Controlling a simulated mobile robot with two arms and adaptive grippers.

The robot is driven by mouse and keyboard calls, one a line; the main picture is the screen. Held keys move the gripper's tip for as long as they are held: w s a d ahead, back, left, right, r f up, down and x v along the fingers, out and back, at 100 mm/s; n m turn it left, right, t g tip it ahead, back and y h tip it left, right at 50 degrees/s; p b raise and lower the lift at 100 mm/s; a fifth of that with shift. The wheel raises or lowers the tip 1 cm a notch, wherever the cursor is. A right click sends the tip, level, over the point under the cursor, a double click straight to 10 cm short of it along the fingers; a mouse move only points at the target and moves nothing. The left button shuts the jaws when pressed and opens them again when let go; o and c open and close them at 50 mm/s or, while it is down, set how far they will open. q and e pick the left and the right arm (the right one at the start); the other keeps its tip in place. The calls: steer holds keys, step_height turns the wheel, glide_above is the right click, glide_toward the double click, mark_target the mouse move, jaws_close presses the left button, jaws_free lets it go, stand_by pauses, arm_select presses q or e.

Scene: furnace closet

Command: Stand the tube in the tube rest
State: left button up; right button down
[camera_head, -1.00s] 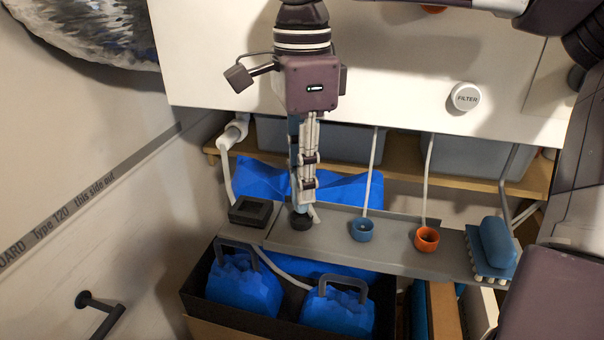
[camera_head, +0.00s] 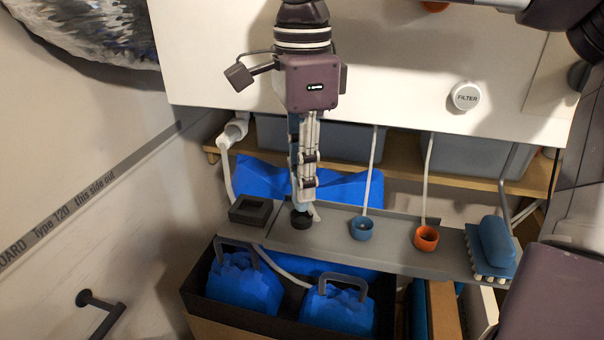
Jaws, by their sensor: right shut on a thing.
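My right gripper (camera_head: 308,196) comes down from the top and is shut on a slim, upright blue tube (camera_head: 294,128). The fingers hide most of the tube; a pale blue part shows at the fingertips. A round black piece (camera_head: 301,220) sits just below them, at the grey shelf; I cannot tell whether it is the tube's end or a separate cup. A dark square block with a square opening (camera_head: 249,210), which looks like the tube rest, sits on the shelf's left end, left of the fingertips. Nothing stands in its opening. My left gripper is not in view.
Below is a black box (camera_head: 205,305) with blue contents.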

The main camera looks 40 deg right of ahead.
steer(key=shift+f+b, duration=0.95)
steer(key=shift+f, duration=0.3)
steer(key=c, duration=1.6)
jaws_free()
steer(key=shift+r, duration=0.1)
step_height(320, 180, up, 8)
steer(key=p, duration=0.7)
